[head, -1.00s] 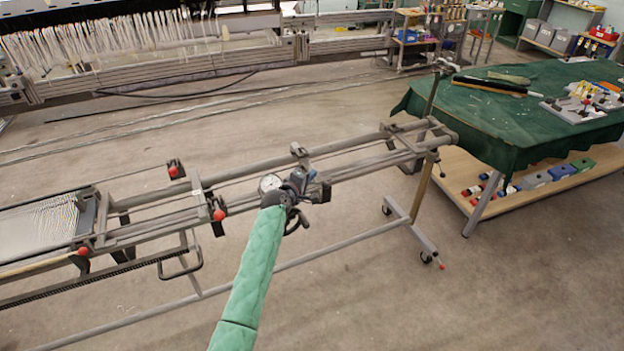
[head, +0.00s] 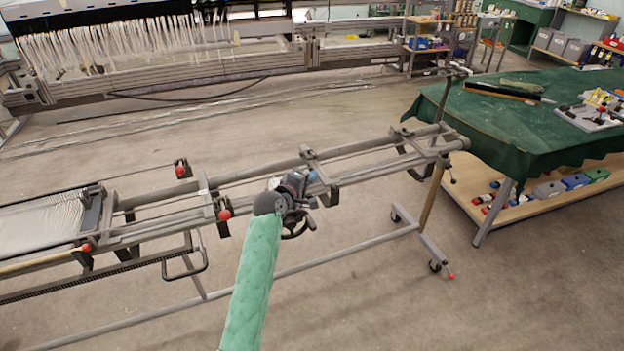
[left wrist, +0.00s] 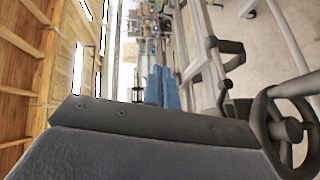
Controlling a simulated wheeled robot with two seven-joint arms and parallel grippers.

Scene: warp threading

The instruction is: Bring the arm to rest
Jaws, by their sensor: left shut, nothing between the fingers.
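My left arm, in a green sleeve, reaches up from the bottom of the head view. Its left gripper (head: 311,177) is at the middle of the frame rail, partly hidden by my own wrist. In the left wrist view its blue fingers (left wrist: 161,88) lie side by side, shut, with nothing seen between them. A dark handwheel (head: 297,224) is just below my wrist; it also shows at the right of the left wrist view (left wrist: 290,128). Whether the gripper touches the rail is unclear. My right gripper is not in view.
The long grey threading frame (head: 370,152) crosses the middle, with a white thread sheet (head: 40,225) at its left. A green-covered table (head: 500,130) stands right. A loom with hanging white threads (head: 110,45) is at the back. The floor at lower right is clear.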

